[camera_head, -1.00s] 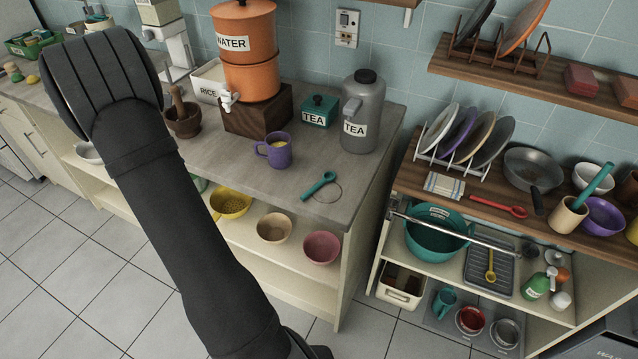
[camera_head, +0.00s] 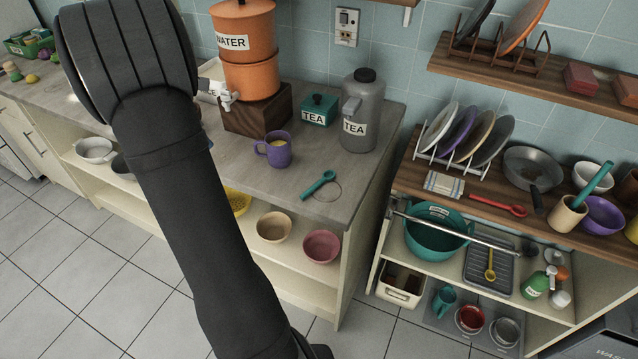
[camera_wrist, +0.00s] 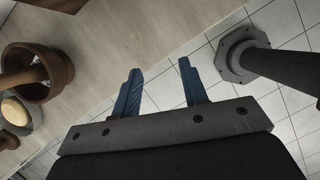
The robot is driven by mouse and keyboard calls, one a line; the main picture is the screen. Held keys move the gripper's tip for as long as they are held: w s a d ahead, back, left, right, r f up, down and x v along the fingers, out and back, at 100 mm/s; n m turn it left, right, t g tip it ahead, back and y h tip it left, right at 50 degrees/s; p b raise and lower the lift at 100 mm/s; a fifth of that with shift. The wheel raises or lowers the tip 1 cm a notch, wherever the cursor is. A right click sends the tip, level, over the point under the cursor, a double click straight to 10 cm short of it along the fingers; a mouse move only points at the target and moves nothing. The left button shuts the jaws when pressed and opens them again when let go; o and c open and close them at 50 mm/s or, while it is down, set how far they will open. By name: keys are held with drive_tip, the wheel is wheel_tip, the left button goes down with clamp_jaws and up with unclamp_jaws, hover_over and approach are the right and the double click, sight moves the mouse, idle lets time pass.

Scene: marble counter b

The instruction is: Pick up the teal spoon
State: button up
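The teal spoon (camera_head: 319,185) lies on the counter (camera_head: 290,196) near its front right corner, in the head view, right of the purple mug (camera_head: 275,149). A thin ring or loop shows beside it. The spoon does not show in the wrist view. My gripper shows in the wrist view (camera_wrist: 158,90), with its two blue fingers apart and nothing between them. It is over the counter's front edge, with floor tiles below on one side. In the head view my arm hides the gripper, which is well left of the spoon.
A brown mortar with a pestle (camera_wrist: 48,75) stands at the left of the wrist view. An orange water dispenser (camera_head: 250,75) on a wooden block, a teal tea box (camera_head: 319,110) and a grey tea urn (camera_head: 362,112) stand behind the mug.

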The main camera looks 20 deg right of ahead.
drive_tip(key=s+d+r, duration=0.4)
drive_tip(key=s+d, duration=0.5)
drive_tip(key=d, duration=0.3)
drive_tip(key=n, duration=0.1)
approach(313, 186)
drive_tip(key=shift+s+d+f, duration=0.1)
drive_tip(key=shift+d+f, duration=0.15)
drive_tip(key=shift+f, duration=0.3)
drive_tip(key=shift+s+d+f, duration=0.15)
drive_tip(key=shift+d+f, duration=0.05)
drive_tip(key=shift+f, duration=0.35)
drive_tip(key=shift+w+x, duration=0.15)
drive_tip(key=shift+x, duration=1.3)
drive_tip(key=shift+w+x, duration=0.15)
drive_tip(key=shift+x, duration=1.3)
clamp_jaws()
